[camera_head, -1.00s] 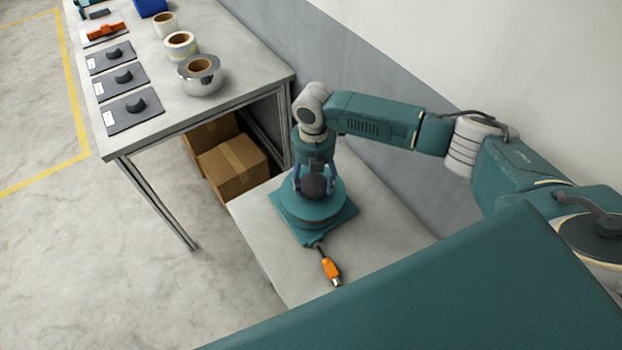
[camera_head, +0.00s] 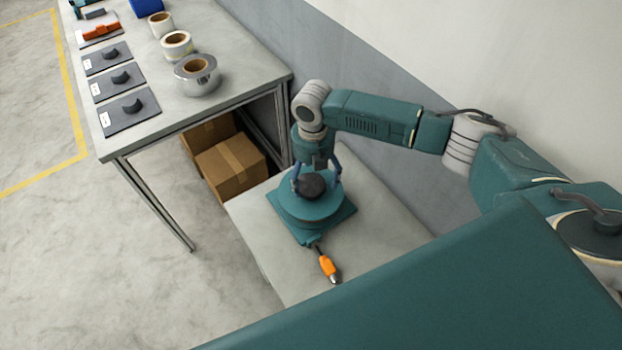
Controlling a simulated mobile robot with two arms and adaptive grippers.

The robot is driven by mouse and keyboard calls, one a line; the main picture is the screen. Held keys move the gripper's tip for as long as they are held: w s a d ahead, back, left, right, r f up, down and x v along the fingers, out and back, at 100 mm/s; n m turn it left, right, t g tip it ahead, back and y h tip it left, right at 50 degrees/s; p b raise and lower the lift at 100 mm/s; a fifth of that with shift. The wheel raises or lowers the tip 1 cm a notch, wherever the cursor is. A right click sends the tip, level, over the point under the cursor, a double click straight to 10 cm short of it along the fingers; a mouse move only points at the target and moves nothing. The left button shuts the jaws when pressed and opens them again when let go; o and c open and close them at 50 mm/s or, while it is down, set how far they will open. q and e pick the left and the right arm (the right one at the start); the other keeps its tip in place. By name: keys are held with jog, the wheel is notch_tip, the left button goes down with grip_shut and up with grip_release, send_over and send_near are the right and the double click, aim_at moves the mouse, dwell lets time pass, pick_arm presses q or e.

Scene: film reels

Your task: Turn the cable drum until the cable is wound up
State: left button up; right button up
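The cable drum (camera_head: 308,212) is a round teal drum on a square teal base, on the light grey low table. A dark round knob (camera_head: 311,185) stands on its top. A short black cable comes out at the front of the base and ends in an orange plug (camera_head: 327,266) lying on the table. My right gripper (camera_head: 317,181) points down over the drum with its blue fingers spread on either side of the knob. The fingers look apart from it, though the far side is partly hidden. My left gripper is not in view.
A long workbench (camera_head: 225,103) on the left holds tape rolls (camera_head: 196,75) and several grey plates with dark handles (camera_head: 130,108). Cardboard boxes (camera_head: 231,168) stand under it. A wall runs behind the low table (camera_head: 385,222). The floor at lower left is clear.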

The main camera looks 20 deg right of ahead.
jog(key=shift+a+r, duration=0.2)
jog(key=shift+r, duration=0.1)
notch_tip(320, 180, up, 11)
jog(key=shift+d, duration=0.2)
jog(key=shift+r, duration=0.1)
dwell(0.6)
